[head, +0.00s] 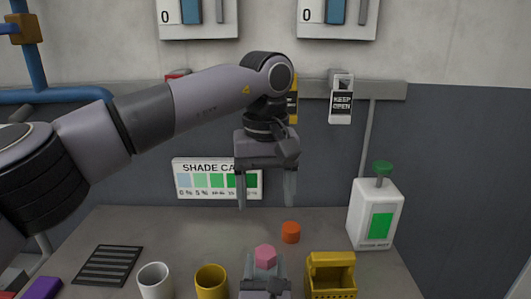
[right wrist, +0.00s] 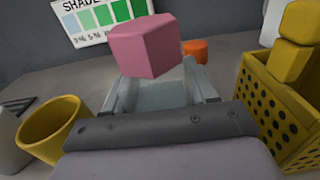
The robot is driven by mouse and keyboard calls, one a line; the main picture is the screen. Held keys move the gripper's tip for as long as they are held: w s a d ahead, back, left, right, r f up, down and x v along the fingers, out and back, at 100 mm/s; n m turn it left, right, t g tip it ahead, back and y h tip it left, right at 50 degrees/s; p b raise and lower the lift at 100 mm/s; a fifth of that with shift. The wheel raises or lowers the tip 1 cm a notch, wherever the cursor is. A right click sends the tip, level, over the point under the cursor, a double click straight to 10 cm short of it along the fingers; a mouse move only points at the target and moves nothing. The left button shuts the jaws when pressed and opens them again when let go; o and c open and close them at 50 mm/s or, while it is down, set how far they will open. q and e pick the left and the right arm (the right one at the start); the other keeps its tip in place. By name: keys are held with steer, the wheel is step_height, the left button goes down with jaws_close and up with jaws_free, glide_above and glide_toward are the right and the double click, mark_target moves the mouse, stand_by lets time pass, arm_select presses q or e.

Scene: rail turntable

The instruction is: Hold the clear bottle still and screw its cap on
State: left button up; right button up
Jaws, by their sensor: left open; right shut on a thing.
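My left gripper (head: 266,203) is open and empty, pointing down with its fingers spread. It is above and apart from a pink six-sided cap (head: 265,254). My right gripper (head: 265,285) is at the bottom middle of the head view, shut on the clear bottle. In the right wrist view the pale see-through bottle (right wrist: 165,97) shows between the fingers, and the pink cap (right wrist: 145,46) shows at its top. The bottle is mostly hidden by my right gripper. I cannot tell how far the cap is threaded.
An orange cylinder (head: 290,232) stands behind the cap. A yellow basket (head: 331,282) is close on the right, a yellow cup (head: 211,281) and white cup (head: 155,281) on the left. A white dispenser (head: 374,216) and shade card (head: 217,180) stand farther back.

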steer(key=o, duration=1.6)
